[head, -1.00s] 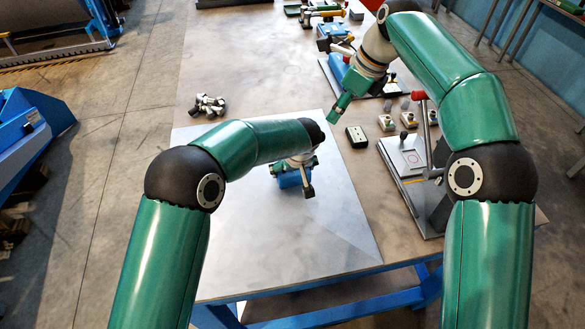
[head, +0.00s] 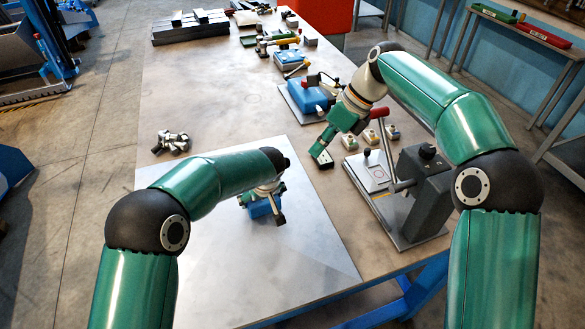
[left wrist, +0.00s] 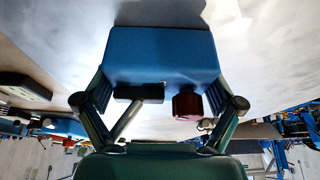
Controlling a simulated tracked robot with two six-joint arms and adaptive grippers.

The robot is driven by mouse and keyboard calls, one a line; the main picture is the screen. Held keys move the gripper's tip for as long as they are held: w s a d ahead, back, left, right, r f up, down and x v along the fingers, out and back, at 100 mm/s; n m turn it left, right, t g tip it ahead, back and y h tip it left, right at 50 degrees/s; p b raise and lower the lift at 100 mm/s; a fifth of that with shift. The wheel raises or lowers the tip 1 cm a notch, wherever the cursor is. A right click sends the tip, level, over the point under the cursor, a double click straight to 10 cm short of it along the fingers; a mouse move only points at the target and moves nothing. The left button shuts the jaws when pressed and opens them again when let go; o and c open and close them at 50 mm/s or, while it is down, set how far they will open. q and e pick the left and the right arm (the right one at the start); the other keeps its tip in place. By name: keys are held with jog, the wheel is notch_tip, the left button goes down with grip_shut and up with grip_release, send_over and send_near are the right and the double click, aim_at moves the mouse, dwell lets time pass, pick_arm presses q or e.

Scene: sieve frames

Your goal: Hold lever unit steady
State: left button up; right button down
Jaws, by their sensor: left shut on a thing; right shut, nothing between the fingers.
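The lever unit is a blue block (head: 262,209) on the pale sheet at the table's near part. In the left wrist view the blue block (left wrist: 160,55) fills the top middle. A metal lever with a black grip (left wrist: 138,93) and a red knob (left wrist: 187,104) stick out from its face. My left gripper (head: 266,190) is shut on the block, with its fingers (left wrist: 160,96) at the block's two sides. My right gripper (head: 320,148) is shut and empty, right of and beyond the unit. The block's far side is hidden.
A grey press with a red-topped lever (head: 420,185) stands at the right edge. A metal cluster (head: 172,141) lies left. The pale sheet (head: 300,270) is clear in front.

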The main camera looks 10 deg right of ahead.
jog(key=shift+m, duration=0.5)
jog(key=d, duration=0.4)
jog(key=shift+s, duration=0.1)
jog(key=shift+f, duration=0.1)
jog(key=w+a+f, duration=0.3)
jog(key=a+f, duration=0.4)
jog(key=shift+w+a+f, duration=0.15)
jog(key=shift+a+f, duration=0.25)
